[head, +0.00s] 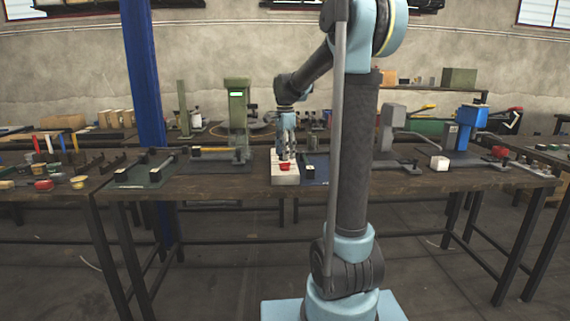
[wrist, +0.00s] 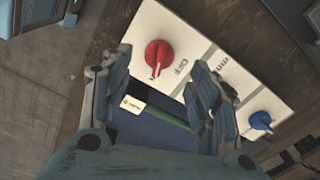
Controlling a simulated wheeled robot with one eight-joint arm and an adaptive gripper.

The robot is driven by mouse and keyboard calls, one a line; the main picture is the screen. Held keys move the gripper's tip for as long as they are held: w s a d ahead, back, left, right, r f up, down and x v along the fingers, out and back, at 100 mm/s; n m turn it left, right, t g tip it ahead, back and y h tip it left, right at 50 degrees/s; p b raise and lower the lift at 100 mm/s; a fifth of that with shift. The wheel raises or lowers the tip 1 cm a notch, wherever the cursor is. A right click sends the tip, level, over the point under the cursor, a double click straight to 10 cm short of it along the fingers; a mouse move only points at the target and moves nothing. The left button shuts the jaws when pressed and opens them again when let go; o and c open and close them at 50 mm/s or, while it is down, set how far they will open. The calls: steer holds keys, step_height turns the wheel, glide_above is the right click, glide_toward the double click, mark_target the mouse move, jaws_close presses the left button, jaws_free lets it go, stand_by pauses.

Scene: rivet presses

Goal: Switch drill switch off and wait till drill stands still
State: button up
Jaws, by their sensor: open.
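A white switch panel (wrist: 200,30) carries a red rotary knob (wrist: 159,53) and a blue rotary knob (wrist: 261,121). The red knob has a pale pointer mark at its lower side, and "Off" is printed to its right. In the head view the white switch box (head: 285,180) stands at the front of the bench, with the red knob (head: 284,166) on it. My gripper (head: 287,156) points down over the box; in the wrist view its open fingers (wrist: 158,68) are spread apart, with nothing between them. I cannot tell which machine is the drill or whether it turns.
A green machine (head: 238,100) with a lit green strip stands behind, left of my gripper. A blue post (head: 146,70) rises at the left. Dark plates with fixtures lie on the bench.

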mark_target(285, 166)
steer(key=shift+f, duration=2.35)
steer(key=shift+c, duration=0.5)
steer(key=c, duration=1)
